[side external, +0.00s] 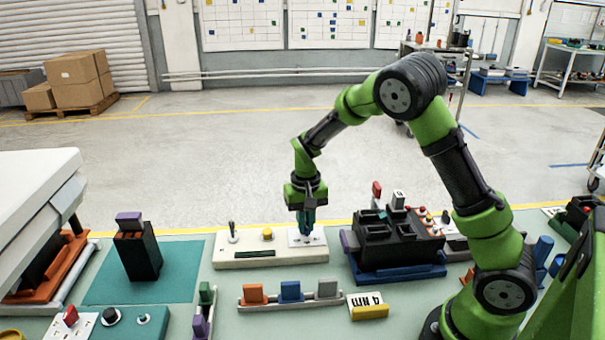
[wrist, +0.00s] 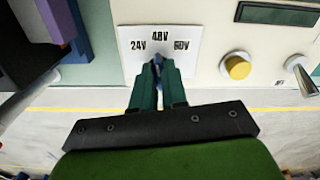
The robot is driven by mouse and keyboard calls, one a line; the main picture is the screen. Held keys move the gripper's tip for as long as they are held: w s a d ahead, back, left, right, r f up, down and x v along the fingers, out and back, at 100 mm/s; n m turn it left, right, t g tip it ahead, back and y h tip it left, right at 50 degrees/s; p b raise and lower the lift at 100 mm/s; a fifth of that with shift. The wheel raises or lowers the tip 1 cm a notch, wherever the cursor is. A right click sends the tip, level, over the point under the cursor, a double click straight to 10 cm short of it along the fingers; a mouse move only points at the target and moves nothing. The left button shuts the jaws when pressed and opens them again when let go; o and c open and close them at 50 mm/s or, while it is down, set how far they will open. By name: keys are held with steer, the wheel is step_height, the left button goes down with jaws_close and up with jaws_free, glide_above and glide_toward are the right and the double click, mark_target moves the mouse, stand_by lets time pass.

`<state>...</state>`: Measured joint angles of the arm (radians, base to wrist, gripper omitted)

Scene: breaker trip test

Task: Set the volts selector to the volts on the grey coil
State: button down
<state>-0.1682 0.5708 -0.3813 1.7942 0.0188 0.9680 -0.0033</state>
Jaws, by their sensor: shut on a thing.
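The volts selector is a white plate (wrist: 190,62) marked 24V, 48V and what looks like 60V, on a cream panel (side external: 250,252). My gripper (wrist: 158,82) is shut on its small dark knob (wrist: 158,60); the fingers hide most of it. The visible tip lies below the 48V mark, but its exact setting is hard to tell. In the side view my gripper (side external: 307,226) points down onto the panel's right end. A grey coil (side external: 327,289) stands at the right of a rack, beside a blue and an orange one; its marking is not readable.
The panel also has a yellow button (side external: 267,234) and a toggle lever (side external: 232,230). A black breaker block on a blue base (side external: 400,272) stands close to the right. A black breaker (side external: 138,252) stands on a teal mat (side external: 185,287) at left.

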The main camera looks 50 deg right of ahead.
steer(key=shift+r+m, duration=0.1)
steer(key=shift+m, duration=0.9)
steer(key=c, duration=1.2)
jaws_free()
steer(key=shift+o, duration=0.2)
step_height(320, 180, up, 17)
